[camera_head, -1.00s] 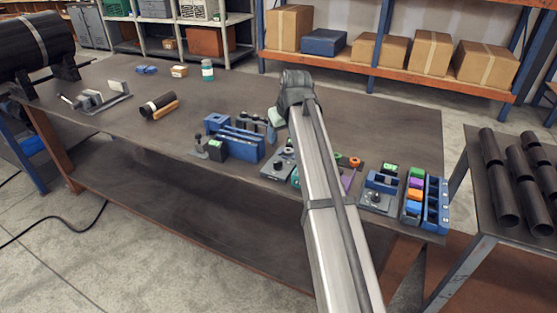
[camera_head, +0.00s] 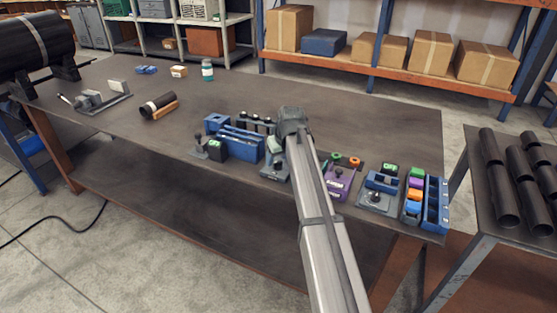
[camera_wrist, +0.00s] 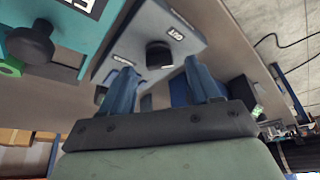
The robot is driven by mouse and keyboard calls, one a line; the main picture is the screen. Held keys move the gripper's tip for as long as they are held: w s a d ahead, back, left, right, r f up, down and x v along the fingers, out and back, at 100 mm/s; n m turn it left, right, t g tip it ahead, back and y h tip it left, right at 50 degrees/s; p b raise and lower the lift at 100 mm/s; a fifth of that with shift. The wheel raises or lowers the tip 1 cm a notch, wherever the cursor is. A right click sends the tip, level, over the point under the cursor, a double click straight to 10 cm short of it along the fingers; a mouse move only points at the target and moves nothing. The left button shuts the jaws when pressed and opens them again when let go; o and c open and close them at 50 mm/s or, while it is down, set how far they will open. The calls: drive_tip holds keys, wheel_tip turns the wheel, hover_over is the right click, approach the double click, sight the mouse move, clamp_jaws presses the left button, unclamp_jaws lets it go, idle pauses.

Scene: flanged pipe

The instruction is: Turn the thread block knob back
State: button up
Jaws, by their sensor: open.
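A grey plate (camera_wrist: 150,22) with a short dark knob (camera_wrist: 158,54) and small white labels fills the middle of the wrist view. I cannot read the labels well enough to tell whether it is the thread block. The two blue fingers of my gripper (camera_wrist: 160,72) are open, one on each side of the knob in the picture; contact is not visible. In the head view my gripper (camera_head: 292,130) is above the row of blocks and partly hides the grey plate (camera_head: 272,173). A teal block (camera_wrist: 45,45) with a black knob (camera_wrist: 30,44) is at the upper left.
A blue rack (camera_head: 237,143) stands left of my gripper.

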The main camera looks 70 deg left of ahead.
drive_tip(key=shift+x, duration=0.8)
drive_tip(key=shift+c, duration=0.4)
drive_tip(key=c, duration=1)
drive_tip(key=shift+o, duration=0.2)
drive_tip(key=n+g, duration=0.1)
drive_tip(key=n, duration=0.2)
drive_tip(key=shift+w+a+n, duration=0.1)
drive_tip(key=shift+w+n, duration=0.05)
drive_tip(key=shift+n, duration=0.25)
drive_tip(key=shift+w+n+g+h, duration=0.1)
drive_tip(key=shift+n+g+h, duration=0.3)
drive_tip(key=shift+n, duration=0.6)
drive_tip(key=shift+n+g+h, duration=0.2)
drive_tip(key=shift+n+g, duration=0.3)
drive_tip(key=shift+n, duration=0.5)
